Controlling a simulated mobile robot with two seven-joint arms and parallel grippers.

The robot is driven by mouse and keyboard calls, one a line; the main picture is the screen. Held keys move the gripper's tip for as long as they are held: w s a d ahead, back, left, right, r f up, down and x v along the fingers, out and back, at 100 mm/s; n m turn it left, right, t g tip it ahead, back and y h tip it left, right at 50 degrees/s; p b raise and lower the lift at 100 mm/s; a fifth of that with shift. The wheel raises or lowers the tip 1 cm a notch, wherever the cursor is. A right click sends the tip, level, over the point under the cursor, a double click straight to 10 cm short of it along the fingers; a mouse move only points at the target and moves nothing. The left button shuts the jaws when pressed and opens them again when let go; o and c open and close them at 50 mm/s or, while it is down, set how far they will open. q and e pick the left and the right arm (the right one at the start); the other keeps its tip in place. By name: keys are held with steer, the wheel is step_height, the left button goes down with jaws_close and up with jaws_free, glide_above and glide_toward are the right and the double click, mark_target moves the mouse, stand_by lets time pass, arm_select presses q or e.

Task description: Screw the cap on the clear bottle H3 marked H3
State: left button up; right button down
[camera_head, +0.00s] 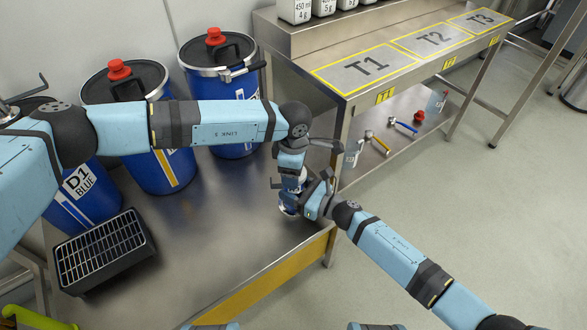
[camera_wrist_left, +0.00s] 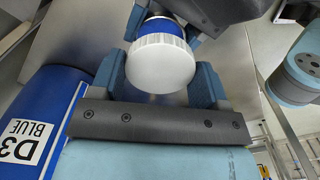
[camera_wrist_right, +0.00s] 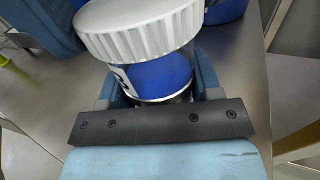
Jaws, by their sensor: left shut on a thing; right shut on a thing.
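The clear bottle H3 (camera_wrist_right: 158,78), with blue contents, stands between the fingers of my right gripper (camera_wrist_right: 155,92), which is shut on it. In the head view the bottle is mostly hidden by the grippers at the table's right side. A ribbed white cap (camera_wrist_right: 140,25) is over the bottle's top; it also shows in the left wrist view (camera_wrist_left: 160,62). My left gripper (camera_wrist_left: 160,75) is shut on this cap from above. Whether the cap touches the neck or its thread cannot be told. In the head view my left gripper (camera_head: 290,183) is just above my right gripper (camera_head: 312,200).
Blue drums with black lids stand at the back left, one marked D1 (camera_head: 80,188) and one D3 (camera_wrist_left: 38,125). A black grated box (camera_head: 104,255) sits at the table's left. A bench (camera_head: 335,75) with areas T1, T2 and T3 stands behind right. The steel table's middle is clear.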

arm_select(q)
steer(key=m, duration=0.4)
steer(key=shift+m, duration=0.3)
steer(key=m, duration=0.3)
steer(key=shift+m, duration=0.4)
steer(key=o, duration=1.1)
step_height(320, 180, up, 12)
